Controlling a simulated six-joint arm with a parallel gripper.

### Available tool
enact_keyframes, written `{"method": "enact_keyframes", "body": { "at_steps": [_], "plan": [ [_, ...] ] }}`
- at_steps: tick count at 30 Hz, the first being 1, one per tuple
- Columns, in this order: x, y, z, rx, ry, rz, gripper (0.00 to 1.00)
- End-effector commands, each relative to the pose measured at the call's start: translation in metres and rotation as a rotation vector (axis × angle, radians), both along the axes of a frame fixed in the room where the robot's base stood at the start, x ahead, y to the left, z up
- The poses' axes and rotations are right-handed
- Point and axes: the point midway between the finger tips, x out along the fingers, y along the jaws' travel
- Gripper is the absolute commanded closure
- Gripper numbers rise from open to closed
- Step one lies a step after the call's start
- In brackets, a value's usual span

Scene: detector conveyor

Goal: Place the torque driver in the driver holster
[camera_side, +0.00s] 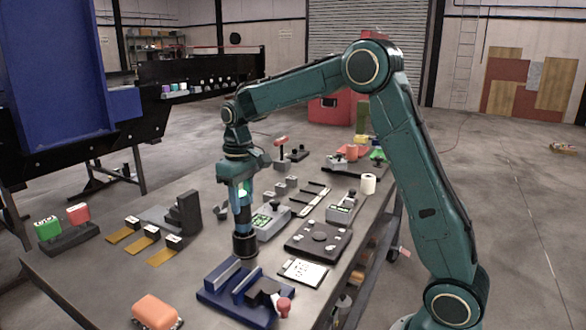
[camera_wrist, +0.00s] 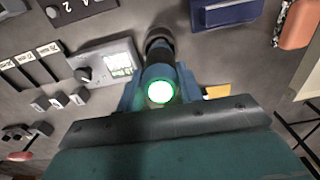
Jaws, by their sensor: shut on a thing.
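My gripper (camera_side: 242,186) points down over the near-middle part of the workbench, shut on the torque driver (camera_side: 243,214). The driver is dark and upright, with a green glowing ring near its top. In the wrist view the driver (camera_wrist: 159,72) runs away from the jaws, its green-lit end (camera_wrist: 160,92) facing the camera. A wider black cylinder (camera_side: 245,244) is at the driver's lower end; I cannot tell whether it is part of the driver or the driver holster around its tip. Whether it touches the bench is unclear too.
A blue fixture (camera_side: 231,286) stands just in front, and a grey device with a green screen (camera_side: 271,219) to the right. A black plate (camera_side: 318,241), a white card (camera_side: 303,271) and an orange block (camera_side: 157,311) are nearby. A dark upright block (camera_side: 188,212) stands left.

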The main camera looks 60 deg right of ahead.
Motion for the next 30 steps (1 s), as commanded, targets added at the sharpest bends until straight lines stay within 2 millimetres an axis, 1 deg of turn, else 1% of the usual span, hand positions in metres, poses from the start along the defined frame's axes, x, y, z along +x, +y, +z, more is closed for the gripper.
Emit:
{"method": "enact_keyframes", "body": {
  "at_steps": [7, 8, 9, 11, 23, 26, 30],
  "plan": [
    [0.0, 0.0, -0.002, 0.0, -0.002, 0.0, 1.0],
    [0.0, 0.0, -0.003, 0.0, 0.001, 0.0, 0.6],
    [0.0, 0.0, -0.003, 0.0, 0.001, 0.0, 0.52],
    [0.0, 0.0, -0.003, 0.0, 0.001, 0.0, 0.42],
    [0.0, 0.0, 0.0, 0.0, -0.001, 0.0, 0.42],
    [0.0, 0.0, 0.005, 0.0, -0.001, 0.0, 0.42],
    [0.001, 0.0, 0.018, 0.0, -0.002, 0.0, 0.42]
  ]
}}
